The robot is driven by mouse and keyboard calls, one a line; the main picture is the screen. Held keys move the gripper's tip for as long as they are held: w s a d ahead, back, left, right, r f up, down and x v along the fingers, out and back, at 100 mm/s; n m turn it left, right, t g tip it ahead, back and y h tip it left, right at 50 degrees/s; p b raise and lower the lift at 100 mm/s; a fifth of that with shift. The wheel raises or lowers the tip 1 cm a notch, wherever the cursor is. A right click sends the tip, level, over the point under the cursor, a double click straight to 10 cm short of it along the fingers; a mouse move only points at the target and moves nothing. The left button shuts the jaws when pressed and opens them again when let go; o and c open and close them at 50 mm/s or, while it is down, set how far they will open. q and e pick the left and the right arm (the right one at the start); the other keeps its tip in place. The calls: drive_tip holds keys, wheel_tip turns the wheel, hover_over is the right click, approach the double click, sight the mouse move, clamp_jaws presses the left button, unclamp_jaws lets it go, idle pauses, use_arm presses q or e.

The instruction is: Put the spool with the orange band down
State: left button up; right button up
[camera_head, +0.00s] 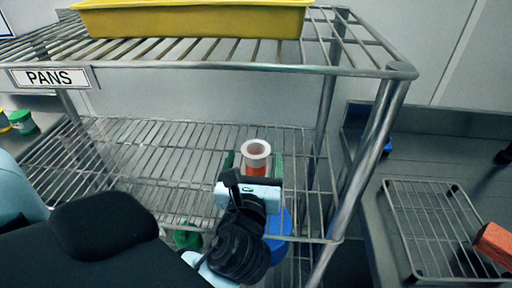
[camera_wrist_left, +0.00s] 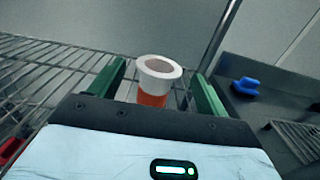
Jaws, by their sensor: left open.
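The spool with the orange band (camera_head: 256,158) is white at the top with an orange band below. It stands upright on the middle wire shelf (camera_head: 110,160) of the rack. In the left wrist view the spool (camera_wrist_left: 158,78) stands between the two green fingers of my left gripper (camera_wrist_left: 158,92), with a gap on each side. My left gripper (camera_head: 255,170) is open around the spool. The spool's lower part is hidden behind the gripper body. My right gripper is not in view.
A yellow tray (camera_head: 190,20) sits on the upper shelf above, and a PANS label (camera_head: 50,78) hangs on its edge. A rack post (camera_head: 360,170) stands close on the right. A wire rack (camera_head: 440,230) and an orange-red block (camera_head: 495,243) lie on the right counter.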

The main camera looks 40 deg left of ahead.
use_arm(q)
drive_tip(key=v, duration=0.6)
idle(0.6)
